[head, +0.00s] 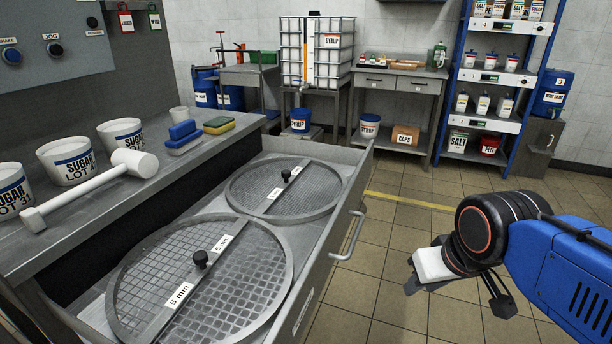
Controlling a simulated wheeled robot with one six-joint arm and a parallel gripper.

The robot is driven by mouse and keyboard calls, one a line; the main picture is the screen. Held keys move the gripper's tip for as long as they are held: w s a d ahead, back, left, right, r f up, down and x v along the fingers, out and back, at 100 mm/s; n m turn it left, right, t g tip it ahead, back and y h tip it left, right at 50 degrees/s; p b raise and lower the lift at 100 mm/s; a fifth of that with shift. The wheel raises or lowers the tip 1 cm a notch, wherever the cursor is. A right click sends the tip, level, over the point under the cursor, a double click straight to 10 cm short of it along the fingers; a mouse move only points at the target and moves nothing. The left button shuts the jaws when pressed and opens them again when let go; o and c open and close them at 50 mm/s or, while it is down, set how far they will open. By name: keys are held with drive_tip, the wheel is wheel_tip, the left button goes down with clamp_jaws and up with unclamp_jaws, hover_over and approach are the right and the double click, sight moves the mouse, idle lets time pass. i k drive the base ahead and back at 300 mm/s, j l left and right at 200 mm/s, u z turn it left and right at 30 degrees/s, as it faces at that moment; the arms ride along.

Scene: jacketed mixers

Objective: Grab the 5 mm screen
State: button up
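The 5 mm screen (225,290) is a large round grey sieve with a coarse grid, lying flat in the near part of an open drawer (318,262). A crossbar with two white "5 mm" labels and a black knob (200,259) spans it. A second round screen (315,190) with a finer mesh lies behind it, with its own bar and knob; its labels are too small to read surely. My gripper (457,294) hangs over the floor to the right of the drawer, apart from both screens. Its fingers are spread and nothing shows between them.
The drawer's handle (349,236) sticks out on its right side. The counter (110,195) at left holds sugar buckets (66,161), a white mallet (90,190) and sponges (183,137). A side table (400,87) and blue shelf rack (492,78) stand behind. The tiled floor between is clear.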

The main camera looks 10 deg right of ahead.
sight(215, 278)
drive_tip(key=i+l, duration=0.2)
drive_tip(key=l, duration=0.15)
drive_tip(key=i+l, duration=0.25)
drive_tip(key=l, duration=0.15)
drive_tip(key=i+l+u, duration=0.1)
drive_tip(key=l, duration=0.25)
drive_tip(key=i+l, duration=0.5)
drive_tip(key=l, duration=0.3)
drive_tip(key=i+l+u, duration=0.1)
drive_tip(key=u, duration=1.25)
drive_tip(key=k+l, duration=0.05)
